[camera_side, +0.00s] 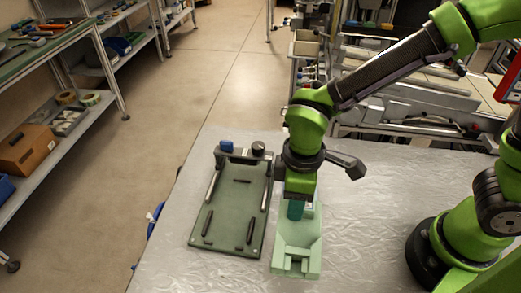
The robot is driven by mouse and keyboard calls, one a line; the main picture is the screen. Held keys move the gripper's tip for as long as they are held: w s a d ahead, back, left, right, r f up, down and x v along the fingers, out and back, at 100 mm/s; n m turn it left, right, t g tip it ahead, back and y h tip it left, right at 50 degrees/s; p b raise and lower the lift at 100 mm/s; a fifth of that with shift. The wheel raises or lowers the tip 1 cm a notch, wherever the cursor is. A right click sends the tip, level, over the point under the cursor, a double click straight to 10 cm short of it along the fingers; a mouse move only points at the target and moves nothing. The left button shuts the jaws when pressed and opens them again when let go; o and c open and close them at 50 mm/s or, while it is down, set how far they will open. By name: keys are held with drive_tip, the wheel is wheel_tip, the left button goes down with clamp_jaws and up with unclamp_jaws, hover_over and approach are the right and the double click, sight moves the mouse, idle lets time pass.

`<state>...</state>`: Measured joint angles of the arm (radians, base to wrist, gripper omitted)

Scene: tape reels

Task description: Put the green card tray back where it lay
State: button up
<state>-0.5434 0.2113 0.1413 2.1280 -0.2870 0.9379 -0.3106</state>
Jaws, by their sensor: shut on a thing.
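The pale green card tray (297,257) is at the middle front of the grey table, with a notch in its near end. My gripper (296,212) points down at the tray's far part and is shut on it. The fingertips and their contact are largely hidden by the wrist and a teal part. I cannot tell whether the tray rests on the table or is slightly above it.
A dark green fixture plate (228,212) with dark bars lies just left of the tray. A blue block (226,146) and a black knob (258,148) are at its far end. The table (365,240) is bare to the right, up to my arm's base.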

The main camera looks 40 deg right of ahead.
sight(292, 222)
drive_tip(key=f, duration=0.3)
drive_tip(key=shift+s+a+f, duration=0.1)
drive_tip(key=shift+s+a, duration=0.1)
drive_tip(key=shift+a, duration=0.1)
drive_tip(key=shift+f, duration=2.25)
drive_tip(key=shift+f, duration=0.1)
drive_tip(key=o, duration=1.2)
wheel_tip(292, 222, up, 12)
drive_tip(key=shift+w+r, duration=0.1)
drive_tip(key=d+r+m+t, duration=0.2)
drive_tip(key=d+r+m, duration=0.1)
drive_tip(key=d, duration=0.3)
drive_tip(key=s+d+r+m+t+y, duration=0.1)
drive_tip(key=d+r+m+t, duration=0.1)
drive_tip(key=d+r+m, duration=0.2)
drive_tip(key=s+d+r+m+t+y, duration=0.1)
drive_tip(key=d+r+m+t, duration=0.2)
drive_tip(key=d+m, duration=0.3)
drive_tip(key=shift+s+d+r, duration=0.1)
drive_tip(key=shift+d+r, duration=0.25)
drive_tip(key=shift+d, duration=0.2)
drive_tip(key=shift+s+d+r, duration=0.1)
drive_tip(key=shift+d+r, duration=0.25)
drive_tip(key=shift+d, duration=0.2)
